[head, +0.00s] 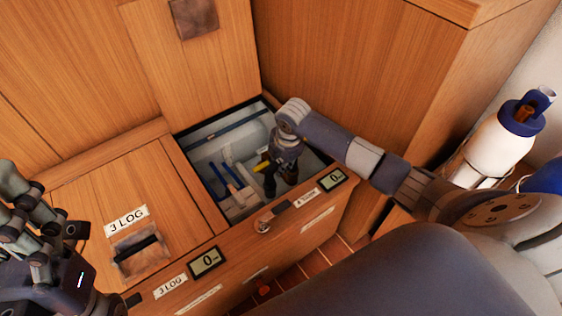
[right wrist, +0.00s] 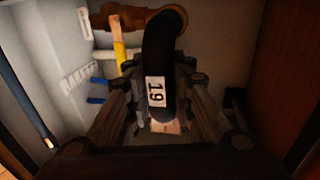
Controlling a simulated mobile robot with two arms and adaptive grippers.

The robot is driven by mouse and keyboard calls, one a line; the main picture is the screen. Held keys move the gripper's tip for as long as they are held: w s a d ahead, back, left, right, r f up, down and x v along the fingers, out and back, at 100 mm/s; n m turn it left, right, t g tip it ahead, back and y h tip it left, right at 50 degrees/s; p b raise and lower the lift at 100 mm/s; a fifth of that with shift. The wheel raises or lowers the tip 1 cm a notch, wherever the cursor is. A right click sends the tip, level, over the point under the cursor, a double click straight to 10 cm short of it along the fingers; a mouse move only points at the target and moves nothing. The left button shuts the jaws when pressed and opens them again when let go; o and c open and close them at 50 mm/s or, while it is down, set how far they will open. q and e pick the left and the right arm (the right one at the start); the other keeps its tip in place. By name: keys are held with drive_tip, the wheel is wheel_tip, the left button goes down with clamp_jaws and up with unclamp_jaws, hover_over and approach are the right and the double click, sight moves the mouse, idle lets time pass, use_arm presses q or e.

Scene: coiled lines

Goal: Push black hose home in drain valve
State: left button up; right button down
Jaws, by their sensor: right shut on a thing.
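My right gripper (right wrist: 155,95) is shut on the black hose (right wrist: 163,45), which carries a white tag marked 19. My right gripper also shows in the head view (head: 277,172), reaching down into an open locker. The drain valve (right wrist: 195,24) is brown brass, at the top of the right wrist view behind the hose. Its yellow lever (right wrist: 119,50) hangs left of the hose. The hose's upper bend overlaps the valve, so I cannot tell how they meet. My left gripper (head: 52,212) is outside the locker at the lower left; its jaws are unclear.
A white bottle (head: 495,145) with a blue cap stands at the right.

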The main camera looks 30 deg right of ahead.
drive_tip(key=shift+f, duration=0.2)
drive_tip(key=c, duration=1.3)
unclamp_jaws()
drive_tip(key=shift+c, duration=0.2)
drive_tip(key=o, duration=0.4)
drive_tip(key=shift+r, duration=0.1)
